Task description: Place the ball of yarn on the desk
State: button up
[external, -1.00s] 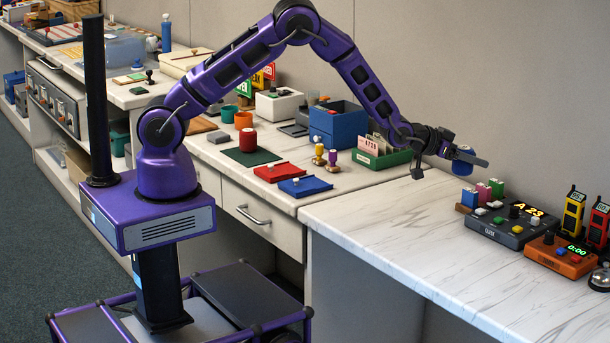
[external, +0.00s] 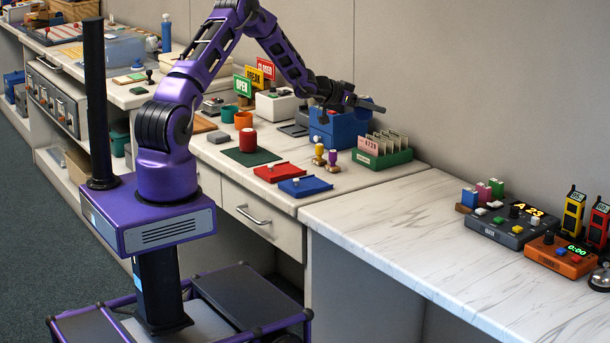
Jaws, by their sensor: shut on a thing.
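The desk (external: 400,190) has a pale marbled top, with wide bare room in the right section. No other ball of yarn can be made out.
The blue box (external: 335,135) stands below my gripper, with a green card tray (external: 385,160) to its right. Red (external: 282,173) and blue (external: 305,187) trays lie in front. A control box (external: 500,228) and an orange timer (external: 560,257) stand at the right.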

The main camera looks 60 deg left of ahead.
jog(key=s+a+n+y, duration=0.1)
jog(key=s+a, duration=0.4)
jog(key=a, duration=0.6)
jog(key=s+a, duration=0.5)
jog(key=a, duration=0.5)
jog(key=b, duration=0.1)
send_over(301, 153)
notch_tip(301, 153, down, 10)
jog(key=shift+f, duration=2.25)
jog(key=shift+s+d+f+b, duration=0.15)
jog(key=shift+f+b, duration=0.3)
jog(key=shift+b, duration=0.25)
